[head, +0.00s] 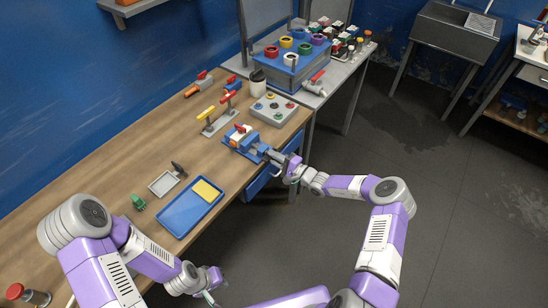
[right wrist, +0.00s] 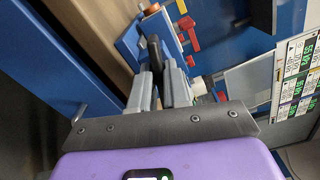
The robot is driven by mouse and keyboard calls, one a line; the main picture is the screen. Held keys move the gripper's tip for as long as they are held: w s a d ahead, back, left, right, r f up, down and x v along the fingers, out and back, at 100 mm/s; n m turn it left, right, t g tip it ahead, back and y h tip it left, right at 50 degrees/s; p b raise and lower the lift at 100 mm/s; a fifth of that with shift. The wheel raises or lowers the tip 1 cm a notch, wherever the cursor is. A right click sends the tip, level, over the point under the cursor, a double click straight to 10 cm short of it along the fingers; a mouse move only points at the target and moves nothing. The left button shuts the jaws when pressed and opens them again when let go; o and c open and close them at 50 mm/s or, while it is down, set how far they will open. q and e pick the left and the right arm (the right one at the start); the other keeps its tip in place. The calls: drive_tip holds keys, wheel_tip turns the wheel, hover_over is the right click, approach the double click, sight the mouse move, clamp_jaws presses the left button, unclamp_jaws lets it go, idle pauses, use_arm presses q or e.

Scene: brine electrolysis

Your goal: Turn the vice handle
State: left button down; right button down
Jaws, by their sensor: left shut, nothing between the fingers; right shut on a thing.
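The blue vice (head: 240,141) stands at the front edge of the wooden bench in the head view, with a white and red piece at its top. My right gripper (head: 274,158) reaches it from the front right and is shut on the vice handle. In the right wrist view the dark handle (right wrist: 154,52) sticks up between the grey fingers of my right gripper (right wrist: 164,80). The fingers hide part of the handle. My left gripper (head: 213,292) is shut and empty, low in the head view, apart from the bench.
A blue tray (head: 176,221) with a yellow sponge-like block (head: 206,191) lies left of the vice. A grey box with coloured knobs (head: 273,110) stands behind it, and valves with yellow and red handles (head: 218,113) stand beyond.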

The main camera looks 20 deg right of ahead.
drive_tip(key=c, duration=1.2)
unclamp_jaws()
drive_tip(key=shift+d, duration=0.1)
drive_tip(key=v, duration=0.7)
drive_tip(key=shift+s, duration=0.25)
